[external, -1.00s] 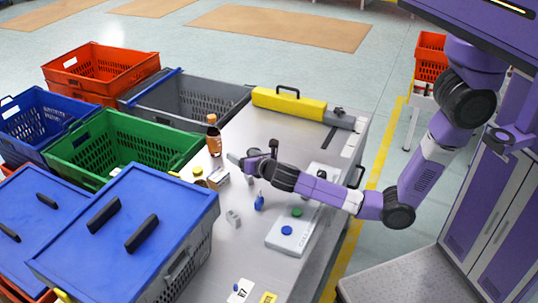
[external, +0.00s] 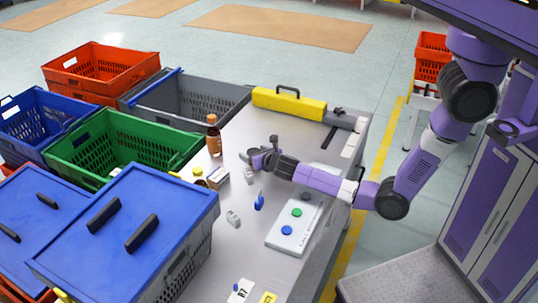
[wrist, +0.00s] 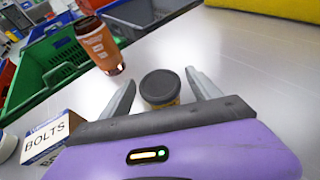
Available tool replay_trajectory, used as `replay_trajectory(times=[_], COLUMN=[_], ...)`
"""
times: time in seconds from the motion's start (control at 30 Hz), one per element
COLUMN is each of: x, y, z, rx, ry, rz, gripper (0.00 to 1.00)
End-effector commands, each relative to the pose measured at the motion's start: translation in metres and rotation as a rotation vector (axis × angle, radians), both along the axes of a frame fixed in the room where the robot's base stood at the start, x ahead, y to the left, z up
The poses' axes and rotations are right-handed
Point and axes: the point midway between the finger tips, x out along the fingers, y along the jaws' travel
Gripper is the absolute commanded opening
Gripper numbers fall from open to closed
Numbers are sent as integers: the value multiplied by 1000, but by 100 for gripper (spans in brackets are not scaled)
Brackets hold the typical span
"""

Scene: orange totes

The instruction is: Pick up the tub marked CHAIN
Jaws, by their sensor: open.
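A small tub (wrist: 160,88) with a dark round lid and a yellowish body stands upright in the wrist view. Its marking is not readable from here, so I cannot confirm that it says CHAIN. My gripper (wrist: 160,76) is open, with one finger on each side of the tub and a visible gap on both sides. In the external view my gripper (external: 256,154) is low over the grey table, right of the brown bottle (external: 213,140). I cannot make out the dark-lidded tub there.
A box marked BOLTS (wrist: 45,138) lies left of my gripper, and the bottle (wrist: 98,45) stands ahead-left. A yellow toolbox (external: 288,103) is at the back. Green (external: 120,150) and grey (external: 185,100) crates border the table's left side. Small parts lie nearer the front.

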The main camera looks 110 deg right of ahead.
Motion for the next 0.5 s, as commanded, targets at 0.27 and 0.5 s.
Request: replay_trajectory(times=[0.27,0.5], x=[0,0], y=[-1,0], z=[0,0], rx=[0,0], ry=[1,0], rz=[0,0], gripper=[62,15])
